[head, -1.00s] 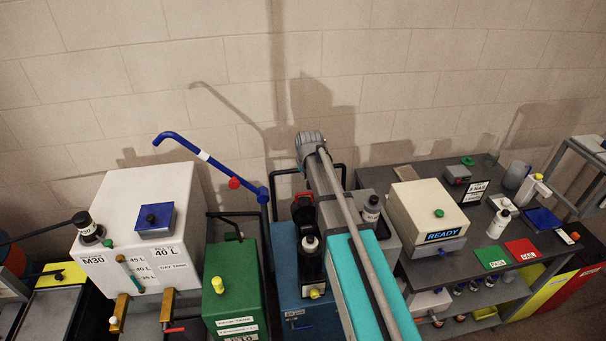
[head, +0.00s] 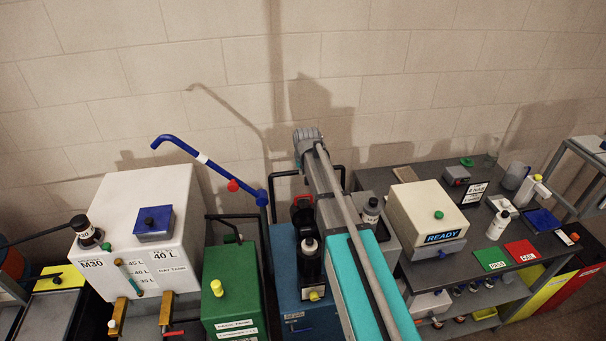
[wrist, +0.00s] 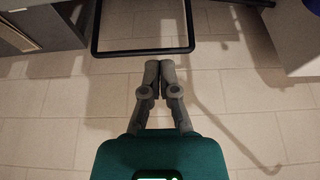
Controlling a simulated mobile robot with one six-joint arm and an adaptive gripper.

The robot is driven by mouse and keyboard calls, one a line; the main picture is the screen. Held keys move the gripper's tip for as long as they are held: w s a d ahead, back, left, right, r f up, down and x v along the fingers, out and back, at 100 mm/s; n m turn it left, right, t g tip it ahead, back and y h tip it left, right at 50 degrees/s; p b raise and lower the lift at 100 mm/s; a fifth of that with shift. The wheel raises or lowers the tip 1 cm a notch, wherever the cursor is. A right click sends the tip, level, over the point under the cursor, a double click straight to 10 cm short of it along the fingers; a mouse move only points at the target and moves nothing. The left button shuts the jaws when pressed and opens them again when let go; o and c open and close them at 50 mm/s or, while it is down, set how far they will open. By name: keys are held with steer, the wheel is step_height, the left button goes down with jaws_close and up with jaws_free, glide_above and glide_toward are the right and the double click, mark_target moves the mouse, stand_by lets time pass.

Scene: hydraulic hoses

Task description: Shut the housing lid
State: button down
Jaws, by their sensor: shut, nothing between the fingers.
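My gripper (wrist: 163,88) shows in the wrist view with its two grey fingers together and nothing between them. In the head view my arm rises in the middle, and the fingers cannot be made out. A cream box-shaped housing (head: 428,207) with a green knob and a READY sign stands on the grey bench, right of my arm. Its cream top appears to sit level. I cannot tell for certain which part is the housing lid, or whether it is open.
A white tank (head: 120,205) with a blue cap block and a green tank (head: 233,270) stand left of my arm. The grey bench (head: 400,178) carries bottles, a green mat and a red mat. In the wrist view a black floor frame (wrist: 140,48) lies ahead of the fingers.

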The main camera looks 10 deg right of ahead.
steer(key=b, duration=0.8)
glide_above(303, 200)
steer(key=w, duration=0.4)
steer(key=shift+d+f, duration=0.1)
steer(key=shift+f, duration=4.15)
steer(key=s, duration=0.3)
steer(key=shift+s+r, duration=0.1)
steer(key=shift+s, duration=0.4)
steer(key=shift+d, duration=0.1)
steer(key=shift+a, duration=0.2)
